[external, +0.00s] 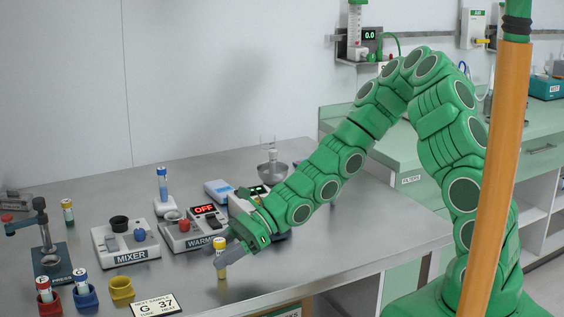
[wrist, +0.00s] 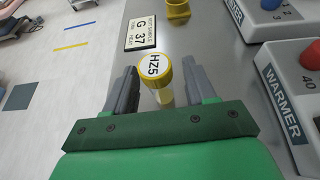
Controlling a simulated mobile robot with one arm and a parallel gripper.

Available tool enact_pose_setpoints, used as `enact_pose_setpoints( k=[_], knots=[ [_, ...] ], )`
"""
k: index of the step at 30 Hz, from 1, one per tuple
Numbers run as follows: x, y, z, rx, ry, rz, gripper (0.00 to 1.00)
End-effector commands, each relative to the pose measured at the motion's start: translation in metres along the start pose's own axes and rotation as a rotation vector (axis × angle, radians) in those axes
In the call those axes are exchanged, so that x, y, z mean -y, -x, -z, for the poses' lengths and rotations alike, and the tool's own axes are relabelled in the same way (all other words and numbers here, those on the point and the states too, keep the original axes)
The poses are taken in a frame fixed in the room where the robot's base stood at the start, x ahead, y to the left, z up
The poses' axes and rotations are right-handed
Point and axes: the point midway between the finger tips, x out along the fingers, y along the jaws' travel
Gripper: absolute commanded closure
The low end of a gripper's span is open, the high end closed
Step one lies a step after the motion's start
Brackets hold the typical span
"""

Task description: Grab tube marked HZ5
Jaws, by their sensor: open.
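The tube marked HZ5 (wrist: 155,72) stands on the steel table, and its yellow cap with a white label reading HZ5 shows in the wrist view. In the external view the same tube (external: 220,258) stands near the table's front edge, its upper part beside my gripper's fingers. My gripper (wrist: 157,88) is open, with one grey finger on each side of the tube. In the external view my gripper (external: 224,253) reaches down from the right. I cannot tell whether either finger touches the tube.
A sign reading G 37 (external: 154,305) and an empty yellow holder (external: 121,291) lie to the left. The warmer (external: 190,232) and mixer (external: 125,245) stand behind. The table front edge is close.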

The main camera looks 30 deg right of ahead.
Motion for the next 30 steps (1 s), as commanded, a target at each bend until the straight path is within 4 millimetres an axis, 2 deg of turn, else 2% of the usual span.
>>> enact_pose_setpoints(
  k=[5,15,16,25,30],
  knots=[
    [0.000,0.000,0.000,0.000,0.000,0.000,0.45],
    [0.000,0.000,0.000,0.000,0.000,0.000,0.97],
    [0.000,0.000,0.000,0.000,0.000,0.000,0.99],
    [0.000,0.001,-0.002,0.000,0.001,0.000,1.00],
    [0.000,0.005,-0.012,0.001,0.001,0.000,1.00]
  ],
)
